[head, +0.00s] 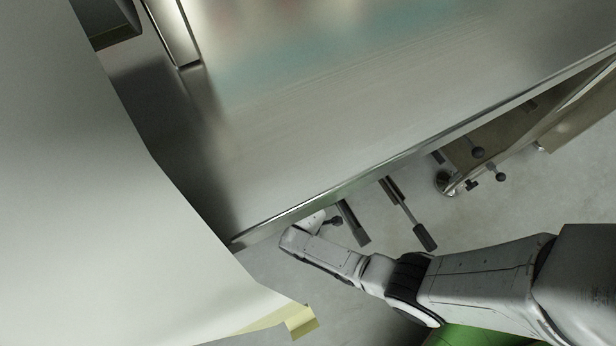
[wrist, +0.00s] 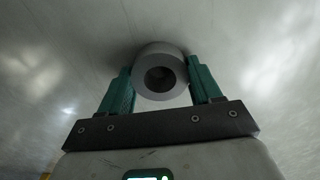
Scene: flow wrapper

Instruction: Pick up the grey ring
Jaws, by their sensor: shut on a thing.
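The grey ring (wrist: 160,54) shows in the wrist view, a thick short cylinder with a dark round hole facing the camera. My gripper (wrist: 162,84) has its two green fingers on either side of the ring, shut on its outer sides. A pale metal surface fills the view behind the ring; I cannot tell whether the ring touches it. In the head view my arm reaches to the edge of the metal machine, and neither the gripper nor the ring can be made out there.
A broad steel machine surface (head: 330,120) fills the upper head view, its front edge running diagonally. Below it are dark-handled levers (head: 424,236) and knobs (head: 477,152) close to my arm. A large pale panel (head: 80,200) blocks the left. Grey floor (head: 530,205) shows at lower right.

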